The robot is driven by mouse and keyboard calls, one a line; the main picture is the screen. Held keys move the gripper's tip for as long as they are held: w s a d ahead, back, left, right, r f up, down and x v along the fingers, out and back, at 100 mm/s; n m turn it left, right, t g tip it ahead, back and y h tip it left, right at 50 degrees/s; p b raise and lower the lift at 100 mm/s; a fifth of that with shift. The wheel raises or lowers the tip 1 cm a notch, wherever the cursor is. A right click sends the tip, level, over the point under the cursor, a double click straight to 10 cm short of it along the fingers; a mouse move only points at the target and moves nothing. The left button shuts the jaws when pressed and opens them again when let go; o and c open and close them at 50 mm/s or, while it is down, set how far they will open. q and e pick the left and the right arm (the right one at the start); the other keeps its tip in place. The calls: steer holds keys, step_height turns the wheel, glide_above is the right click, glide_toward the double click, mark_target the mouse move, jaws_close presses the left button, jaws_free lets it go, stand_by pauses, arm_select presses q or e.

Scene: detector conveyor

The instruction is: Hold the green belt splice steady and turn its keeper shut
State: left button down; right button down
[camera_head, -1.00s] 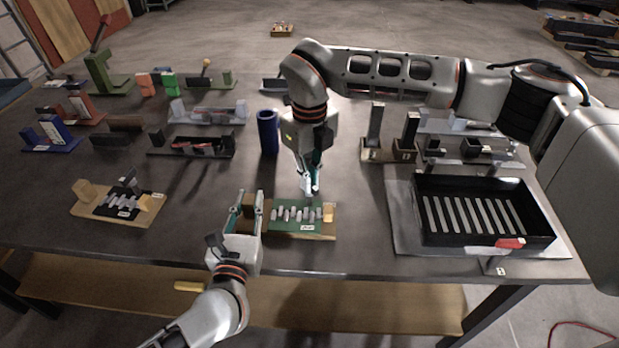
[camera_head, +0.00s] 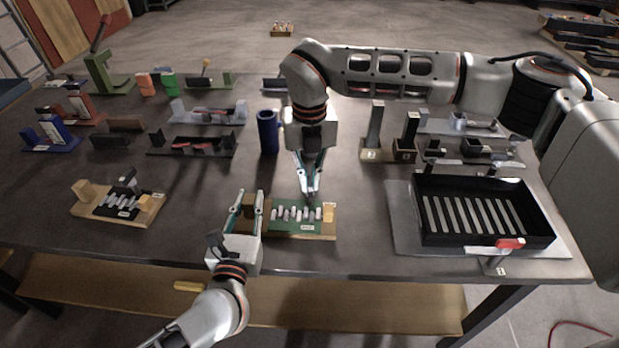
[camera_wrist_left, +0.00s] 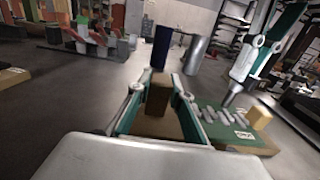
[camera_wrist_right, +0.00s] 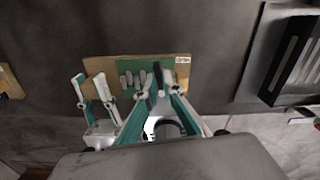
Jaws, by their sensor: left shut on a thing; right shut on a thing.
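The green belt splice (camera_head: 290,226) lies on a wooden board at the table's front middle, with a row of grey teeth and a white label. It also shows in the left wrist view (camera_wrist_left: 217,128) and the right wrist view (camera_wrist_right: 128,66). My left gripper (camera_head: 252,205) is shut on the brown block (camera_wrist_left: 157,95) at the board's left end. My right gripper (camera_head: 311,194) points down over the splice's back edge, shut on the dark keeper (camera_wrist_right: 158,76). The fingers hide much of the keeper, so its exact angle is hard to tell.
A similar splice board with black cloth (camera_head: 110,203) lies to the left. A blue cylinder (camera_head: 268,132) stands behind the splice. A black slotted tray (camera_head: 425,228) with a red handle (camera_head: 510,243) is at right. Bare table lies between the two boards.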

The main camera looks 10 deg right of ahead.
mark_target(310, 183)
steer(key=shift+m, duration=0.9)
steer(key=c, duration=2.2)
jaws_free()
steer(key=shift+r, duration=0.1)
step_height(310, 183, up, 12)
steer(key=shift+f, duration=0.1)
